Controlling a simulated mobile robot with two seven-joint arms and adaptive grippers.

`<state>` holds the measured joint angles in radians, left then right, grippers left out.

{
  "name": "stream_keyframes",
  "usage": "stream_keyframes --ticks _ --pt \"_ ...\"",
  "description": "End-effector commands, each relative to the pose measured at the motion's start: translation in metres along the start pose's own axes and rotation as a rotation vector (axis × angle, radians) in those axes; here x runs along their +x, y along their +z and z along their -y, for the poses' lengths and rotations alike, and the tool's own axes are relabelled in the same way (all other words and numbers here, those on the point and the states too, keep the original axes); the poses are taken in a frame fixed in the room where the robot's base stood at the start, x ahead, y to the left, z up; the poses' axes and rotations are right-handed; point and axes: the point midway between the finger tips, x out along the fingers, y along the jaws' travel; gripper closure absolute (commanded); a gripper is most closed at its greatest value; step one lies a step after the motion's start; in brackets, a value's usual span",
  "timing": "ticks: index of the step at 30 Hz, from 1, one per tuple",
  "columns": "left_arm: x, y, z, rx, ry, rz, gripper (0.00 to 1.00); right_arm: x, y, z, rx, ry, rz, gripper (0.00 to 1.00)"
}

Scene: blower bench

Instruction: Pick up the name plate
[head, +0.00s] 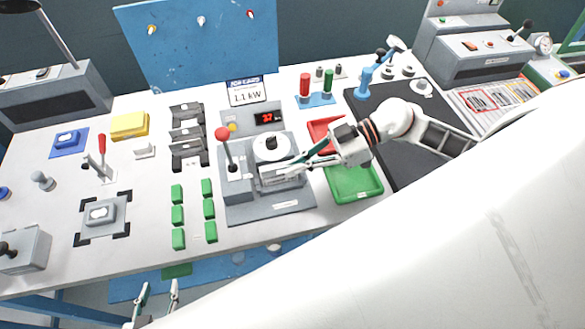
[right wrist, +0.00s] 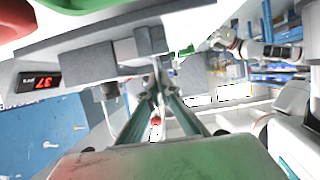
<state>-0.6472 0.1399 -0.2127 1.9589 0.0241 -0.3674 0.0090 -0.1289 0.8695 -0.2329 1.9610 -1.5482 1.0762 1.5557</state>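The plate marked "1.1 kW" (head: 247,91), white with a blue header, stands at the back of the bench in front of the blue board. It looks like the name plate. My right gripper (head: 284,172) is well in front of it, at the grey fixture (head: 268,208) with the round white top. In the right wrist view its fingers (right wrist: 155,88) converge near grey blocks. Whether they are closed, or hold anything, is unclear. My left gripper (head: 158,291) is low at the bottom edge, its fingers apart and nothing between them, away from the plate.
Red (head: 322,128) and green (head: 352,183) trays lie to the right. Several green blocks (head: 178,215) lie left. My white arm covers the lower right.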

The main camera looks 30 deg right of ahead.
Motion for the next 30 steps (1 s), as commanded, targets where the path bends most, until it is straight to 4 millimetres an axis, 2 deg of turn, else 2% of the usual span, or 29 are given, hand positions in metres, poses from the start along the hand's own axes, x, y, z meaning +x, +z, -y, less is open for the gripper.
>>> stream_keyframes --ticks 5,15,21,30 --pt "-0.002 -0.003 0.0 0.0 0.0 0.0 0.6 -0.012 -0.028 0.0 -0.007 0.0 0.002 1.0" --pt "-0.006 -0.009 0.001 -0.001 0.0 -0.002 0.6 -0.042 -0.101 0.0 -0.008 0.0 0.002 1.0" --pt "-0.006 -0.01 0.002 -0.001 -0.001 -0.002 0.6 -0.057 -0.138 0.0 -0.007 0.0 0.001 1.0" --pt "-0.006 -0.007 0.002 -0.001 -0.002 0.004 0.6 -0.07 -0.169 0.0 -0.004 0.0 0.0 1.0"
